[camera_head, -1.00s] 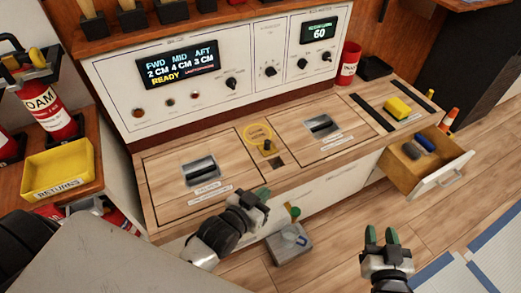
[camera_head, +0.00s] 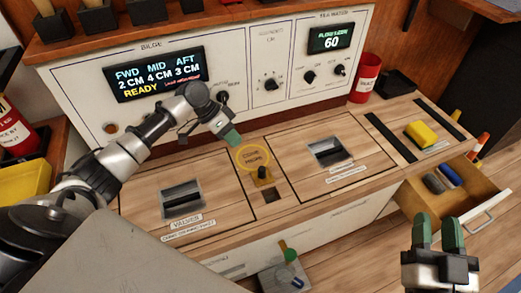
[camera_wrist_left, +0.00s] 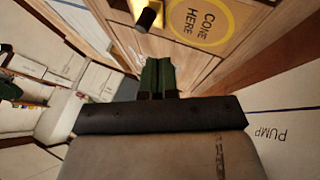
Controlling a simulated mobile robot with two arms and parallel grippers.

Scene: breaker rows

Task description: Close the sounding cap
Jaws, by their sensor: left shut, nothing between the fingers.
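A small brass piece with a dark end (camera_head: 263,175), which looks like the sounding cap, stands up from the wooden counter. A dark square opening (camera_head: 268,194) lies just in front of it. The brass piece also shows at the top of the left wrist view (camera_wrist_left: 146,15). My left gripper (camera_head: 233,138) is shut and empty above the back of the counter, behind and left of the cap and apart from it. Its green fingertips also show together in the left wrist view (camera_wrist_left: 157,68). My right gripper (camera_head: 438,234) is open and empty at the lower right, away from the cap.
A yellow ring marking (camera_head: 253,157) lies behind the cap. Two flush hatches with recessed handles (camera_head: 182,199) (camera_head: 330,153) flank it. The control panel (camera_head: 270,75) rises behind. An open drawer (camera_head: 478,207) juts out at the right, below a yellow sponge (camera_head: 421,134).

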